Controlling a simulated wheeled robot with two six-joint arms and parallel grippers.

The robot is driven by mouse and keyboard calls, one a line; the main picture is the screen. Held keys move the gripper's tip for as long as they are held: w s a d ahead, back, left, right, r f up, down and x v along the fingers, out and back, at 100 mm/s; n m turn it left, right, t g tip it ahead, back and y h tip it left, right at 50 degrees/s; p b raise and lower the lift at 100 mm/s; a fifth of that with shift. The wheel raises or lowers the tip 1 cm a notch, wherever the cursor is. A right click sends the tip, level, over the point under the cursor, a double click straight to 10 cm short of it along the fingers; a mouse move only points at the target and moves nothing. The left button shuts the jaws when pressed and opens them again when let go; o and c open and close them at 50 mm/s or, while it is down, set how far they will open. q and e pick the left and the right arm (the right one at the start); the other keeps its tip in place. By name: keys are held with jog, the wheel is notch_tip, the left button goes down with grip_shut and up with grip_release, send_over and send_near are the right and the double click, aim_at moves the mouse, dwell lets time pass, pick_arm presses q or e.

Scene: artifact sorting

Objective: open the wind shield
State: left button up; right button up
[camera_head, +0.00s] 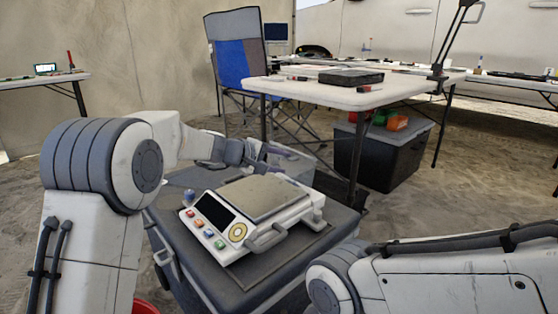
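A white weighing scale (220,233) with a dark display, coloured buttons and a flat tan pan (262,196) sits on a dark case. A grey handle (268,240) sticks out at its front right. A pale see-through panel or box (290,165), which may be the wind shield, shows just behind the pan; its edges are hard to make out. My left gripper (268,153) is at the back of the scale, close to this clear part. Its fingers are small and partly blend with it, so contact and opening are unclear. My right arm enters at lower right; its gripper is out of view.
The dark case (195,265) bears the scale. A small blue-topped item (188,196) stands left of it. A folding table (300,92), a blue camp chair (238,55) and a dark bin (385,155) stand behind. Part of something red (145,307) shows at the bottom.

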pick_arm(q)
jog(key=shift+a+r, duration=0.1)
jog(key=shift+r, duration=0.1)
jog(key=p+v, duration=0.3)
jog(key=v, duration=0.7)
jog(key=shift+s+a, duration=0.1)
jog(key=shift+s, duration=0.05)
